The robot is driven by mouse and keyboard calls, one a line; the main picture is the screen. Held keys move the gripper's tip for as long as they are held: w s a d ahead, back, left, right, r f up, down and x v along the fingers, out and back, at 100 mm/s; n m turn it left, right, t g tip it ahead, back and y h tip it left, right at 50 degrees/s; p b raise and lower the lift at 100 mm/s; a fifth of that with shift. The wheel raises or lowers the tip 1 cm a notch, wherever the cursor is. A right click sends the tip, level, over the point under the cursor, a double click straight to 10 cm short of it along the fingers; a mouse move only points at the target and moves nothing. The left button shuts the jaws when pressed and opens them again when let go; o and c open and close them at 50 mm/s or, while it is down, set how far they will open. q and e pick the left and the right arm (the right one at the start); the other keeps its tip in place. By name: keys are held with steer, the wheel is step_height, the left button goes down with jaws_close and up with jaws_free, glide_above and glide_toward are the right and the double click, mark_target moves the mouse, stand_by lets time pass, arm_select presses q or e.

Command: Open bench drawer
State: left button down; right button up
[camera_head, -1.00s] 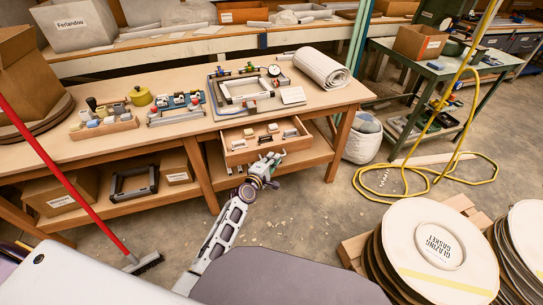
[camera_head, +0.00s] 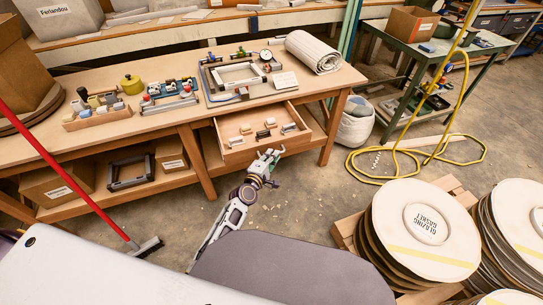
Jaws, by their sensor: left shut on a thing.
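The bench drawer (camera_head: 239,127) is a light wooden drawer under the bench top. It stands pulled out well past the bench's front edge, and several small parts lie in it. My left gripper (camera_head: 268,156) is at the middle of the drawer's front and shut on the drawer handle, which its fingers hide. The left arm reaches up to it from below. My right gripper is not in view.
The wooden bench (camera_head: 345,80) carries a framed fixture (camera_head: 237,76), a rolled white sheet (camera_head: 313,52) and small part trays. A red-handled broom (camera_head: 85,195) leans at the left. Stacked round gaskets (camera_head: 425,255) stand on a pallet at the right. The floor before the drawer is clear.

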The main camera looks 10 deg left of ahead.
arm_select(q)
steer(key=c, duration=1.5)
jaws_free()
steer(key=shift+s, duration=0.1)
steer(key=shift+v, duration=5.9)
